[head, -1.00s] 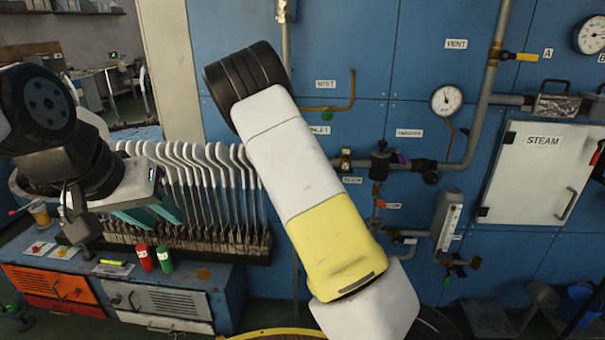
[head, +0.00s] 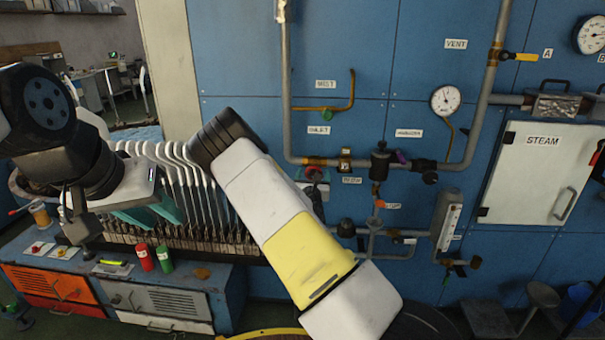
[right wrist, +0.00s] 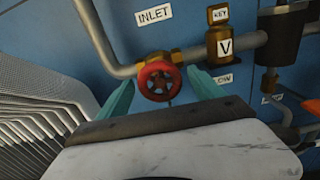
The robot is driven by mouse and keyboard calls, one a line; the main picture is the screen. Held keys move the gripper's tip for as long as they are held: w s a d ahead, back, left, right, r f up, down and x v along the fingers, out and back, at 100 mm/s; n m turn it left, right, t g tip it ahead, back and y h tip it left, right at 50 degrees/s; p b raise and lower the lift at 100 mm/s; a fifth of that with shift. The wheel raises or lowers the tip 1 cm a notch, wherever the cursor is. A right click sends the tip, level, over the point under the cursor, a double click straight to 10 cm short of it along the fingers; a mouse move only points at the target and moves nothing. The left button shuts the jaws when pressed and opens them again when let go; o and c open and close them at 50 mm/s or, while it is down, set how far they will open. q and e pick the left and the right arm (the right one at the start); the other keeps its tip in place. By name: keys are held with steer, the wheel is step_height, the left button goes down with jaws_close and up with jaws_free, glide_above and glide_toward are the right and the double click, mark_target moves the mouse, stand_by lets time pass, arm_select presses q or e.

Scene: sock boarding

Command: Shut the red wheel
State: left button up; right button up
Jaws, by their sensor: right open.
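The red wheel (right wrist: 160,80) is a round handwheel on the pipe under the INLET label in the right wrist view. It also shows as a small red spot in the head view (head: 314,173). My right gripper (right wrist: 160,77) is open, its two teal fingers on either side of the wheel, the left one lower. I cannot tell whether either finger touches the wheel. In the head view my right arm hides most of that gripper. My left gripper (head: 152,212) hangs in front of the rack of white boards at the left; its finger gap is unclear.
A brass KEY valve (right wrist: 222,45) sits on the pipe just right of the wheel. White sock boards (right wrist: 35,105) stand close on the left. A red can (head: 145,258) and green can (head: 164,259) stand on the bench. A white STEAM cabinet (head: 540,172) is at right.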

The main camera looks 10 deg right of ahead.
steer(key=shift+w, duration=0.2)
steer(key=c, duration=1.4)
